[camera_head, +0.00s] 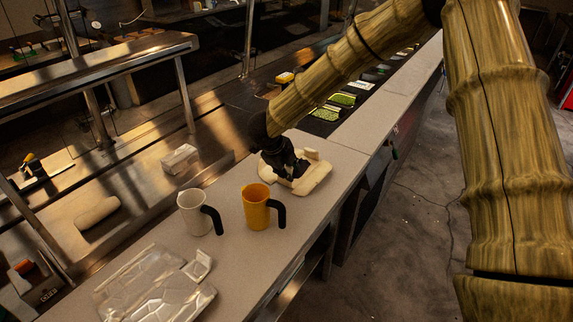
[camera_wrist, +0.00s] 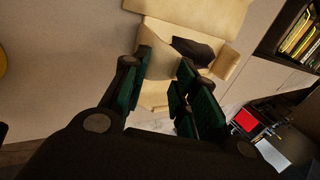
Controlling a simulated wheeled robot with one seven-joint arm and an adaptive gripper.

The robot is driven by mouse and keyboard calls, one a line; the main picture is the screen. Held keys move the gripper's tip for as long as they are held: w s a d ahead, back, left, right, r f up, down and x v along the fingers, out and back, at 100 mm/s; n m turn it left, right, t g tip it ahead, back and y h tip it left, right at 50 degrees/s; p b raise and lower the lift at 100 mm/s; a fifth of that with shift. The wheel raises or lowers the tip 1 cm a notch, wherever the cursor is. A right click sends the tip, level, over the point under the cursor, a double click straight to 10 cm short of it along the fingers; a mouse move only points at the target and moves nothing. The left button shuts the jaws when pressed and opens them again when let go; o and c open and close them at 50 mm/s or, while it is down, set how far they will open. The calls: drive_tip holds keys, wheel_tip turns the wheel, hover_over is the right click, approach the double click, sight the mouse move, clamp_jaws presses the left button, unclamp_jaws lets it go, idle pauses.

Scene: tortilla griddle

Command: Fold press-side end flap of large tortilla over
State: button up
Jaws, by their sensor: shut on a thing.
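The large tortilla (camera_head: 316,180) lies pale and partly folded on the light counter, near its right edge. In the wrist view, its broad pale part (camera_wrist: 205,14) is at the top, with a dark patch beside a raised flap (camera_wrist: 155,58). My gripper (camera_head: 292,168) reaches down onto the tortilla from above. In the wrist view my gripper (camera_wrist: 162,92) has its green-padded fingers on either side of the flap and is shut on it. The fingers and my arm hide part of the tortilla in the head view.
A yellow mug (camera_head: 256,208) and a pale mug (camera_head: 193,213), both with black handles, stand on the counter left of the tortilla. A faceted, pale metallic object (camera_head: 155,288) lies at the lower left. Food trays (camera_head: 342,99) stand at the back. Bare counter surrounds the mugs.

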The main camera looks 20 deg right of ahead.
drive_tip(key=shift+w+d+r+g+y+p, duration=0.2)
drive_tip(key=shift+w+d+g+y+p, duration=0.15)
drive_tip(key=shift+p, duration=0.8)
drive_tip(key=shift+d+f+y+p, duration=0.1)
drive_tip(key=shift+f+y+p, duration=0.15)
drive_tip(key=shift+p, duration=0.15)
drive_tip(key=shift+c, duration=0.2)
drive_tip(key=o, duration=1)
drive_tip(key=v, duration=1.2)
drive_tip(key=shift+w, duration=0.2)
